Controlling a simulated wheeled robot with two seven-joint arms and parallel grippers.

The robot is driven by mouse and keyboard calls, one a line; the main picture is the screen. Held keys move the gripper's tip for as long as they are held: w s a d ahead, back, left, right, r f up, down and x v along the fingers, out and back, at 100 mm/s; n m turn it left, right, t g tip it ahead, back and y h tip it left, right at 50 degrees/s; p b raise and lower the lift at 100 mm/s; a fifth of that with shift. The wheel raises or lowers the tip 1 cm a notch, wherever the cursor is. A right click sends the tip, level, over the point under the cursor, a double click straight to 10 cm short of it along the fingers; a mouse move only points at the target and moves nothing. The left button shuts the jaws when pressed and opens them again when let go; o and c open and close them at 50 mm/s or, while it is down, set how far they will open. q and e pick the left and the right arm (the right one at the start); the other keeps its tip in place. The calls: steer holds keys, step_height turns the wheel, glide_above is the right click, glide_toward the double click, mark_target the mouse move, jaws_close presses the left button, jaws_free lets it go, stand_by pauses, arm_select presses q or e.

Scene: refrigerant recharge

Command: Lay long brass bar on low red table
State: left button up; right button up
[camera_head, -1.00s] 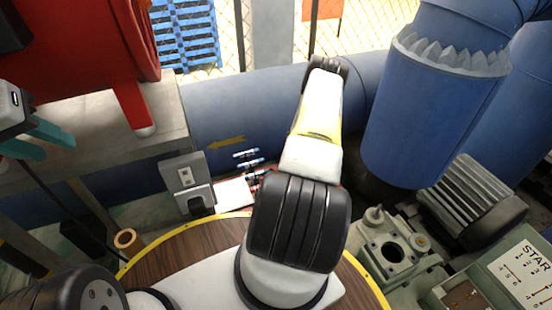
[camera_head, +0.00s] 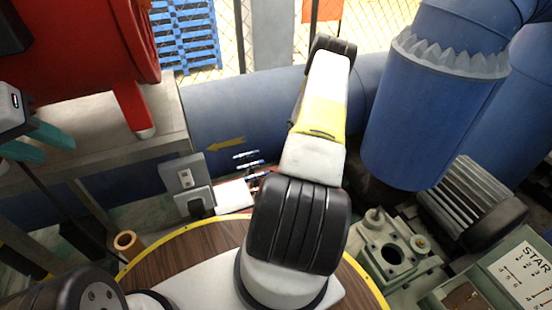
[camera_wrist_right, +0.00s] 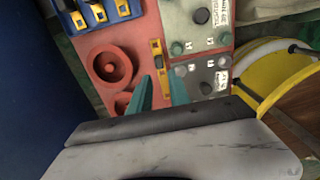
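The low red table (camera_wrist_right: 140,22) fills the upper left of the right wrist view. A narrow brass-yellow bar (camera_wrist_right: 157,58) with a dark middle shows against it, between the two teal fingers of my right gripper (camera_wrist_right: 162,85). I cannot tell whether the fingers touch the bar. In the head view my right arm reaches away over the middle and hides that gripper, the bar and most of the table; a small red edge (camera_head: 262,177) shows beside the arm. My left gripper (camera_head: 35,140) is at the left edge, its teal fingers apart and empty.
Blue-yellow fittings (camera_wrist_right: 98,12) and a red ring part (camera_wrist_right: 110,66) occupy the red table. A grey panel with knobs (camera_wrist_right: 202,75) is beside the bar. A large blue pipe (camera_head: 240,105) runs behind. A green pump body (camera_head: 390,255) stands right, a round wooden top (camera_head: 180,255) in front.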

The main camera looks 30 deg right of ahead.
steer(key=w+a+r+m+t, duration=0.15)
steer(key=a+r, duration=0.25)
steer(key=r, duration=0.8)
steer(key=w+a+r+m+h, duration=0.1)
steer(key=a+r+m, duration=0.25)
steer(key=r, duration=0.95)
steer(key=w+a+r+m+t, duration=0.15)
steer(key=a+r, duration=0.25)
steer(key=r, duration=0.8)
steer(key=s+a+r+m+t, duration=0.1)
steer(key=s+a+r+m, duration=0.1)
steer(key=s+a+r, duration=0.4)
steer(key=s+a+r+m, duration=0.3)
steer(key=a+r, duration=0.1)
steer(key=r, duration=0.3)
steer(key=s+a+r+m+t+y, duration=0.1)
steer(key=s+a+r+m, duration=0.1)
steer(key=s+a, duration=0.3)
steer(key=s+a+r+m+t+y, duration=0.1)
steer(key=s+a+r, duration=0.3)
steer(key=s, duration=0.5)
steer(key=shift+a+m+y, duration=0.45)
steer(key=shift+m+y, duration=0.15)
steer(key=shift+m, duration=0.25)
steer(key=shift+r, duration=0.1)
